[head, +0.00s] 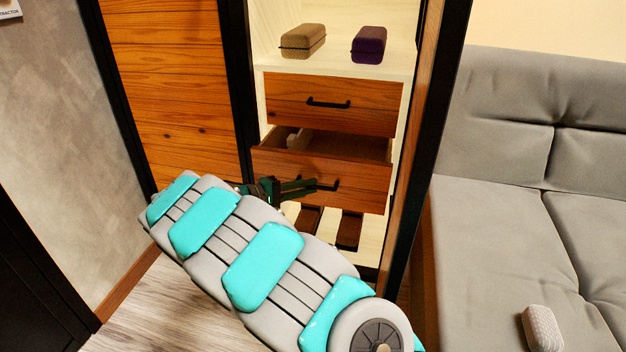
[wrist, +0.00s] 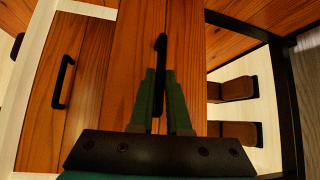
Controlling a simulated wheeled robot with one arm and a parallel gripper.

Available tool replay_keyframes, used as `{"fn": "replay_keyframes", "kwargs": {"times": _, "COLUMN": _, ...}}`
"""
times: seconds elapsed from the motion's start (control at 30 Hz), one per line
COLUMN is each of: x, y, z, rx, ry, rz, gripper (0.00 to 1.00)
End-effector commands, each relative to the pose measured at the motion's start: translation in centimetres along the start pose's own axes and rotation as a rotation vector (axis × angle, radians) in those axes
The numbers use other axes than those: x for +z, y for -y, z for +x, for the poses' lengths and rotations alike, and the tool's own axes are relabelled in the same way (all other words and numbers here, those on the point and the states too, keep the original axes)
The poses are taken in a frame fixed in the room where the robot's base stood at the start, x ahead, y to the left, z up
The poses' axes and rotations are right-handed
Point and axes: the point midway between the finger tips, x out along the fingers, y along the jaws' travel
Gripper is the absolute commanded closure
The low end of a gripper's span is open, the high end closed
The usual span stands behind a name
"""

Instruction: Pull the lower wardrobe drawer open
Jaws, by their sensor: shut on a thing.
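The lower wardrobe drawer (head: 354,190) has a wooden front and stands partly open below the upper drawer, with a light-coloured item inside it. Its black handle (head: 328,186) is at the middle of its front. My gripper (head: 308,187) reaches in from the left and is shut on this handle. In the wrist view the green fingers (wrist: 163,85) sit on either side of the lower drawer's handle (wrist: 161,48). The upper drawer (head: 366,104) is shut in the head view. Its handle (wrist: 63,82) shows at the left in the wrist view.
Two cases, one brown (head: 303,41) and one purple (head: 369,45), lie on the shelf above the drawers. Dark brown items (head: 348,231) stand below. The black wardrobe frame (head: 424,150) is at the right, beside a grey sofa (head: 500,230). Wooden floor shows at lower left.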

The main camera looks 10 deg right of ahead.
Motion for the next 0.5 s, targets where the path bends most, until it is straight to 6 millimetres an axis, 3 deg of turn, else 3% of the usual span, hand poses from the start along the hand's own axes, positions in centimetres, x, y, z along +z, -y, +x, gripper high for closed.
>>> {"fn": "replay_keyframes", "kwargs": {"times": 0.3, "x": 6.6, "y": 2.1, "z": -6.5, "rx": 0.003, "ry": -0.001, "rz": -0.001, "gripper": 1.0}}
{"fn": "replay_keyframes", "kwargs": {"times": 0.5, "x": 9.3, "y": 2.8, "z": -9.4, "rx": -0.002, "ry": -0.002, "rz": 0.002, "gripper": 1.0}}
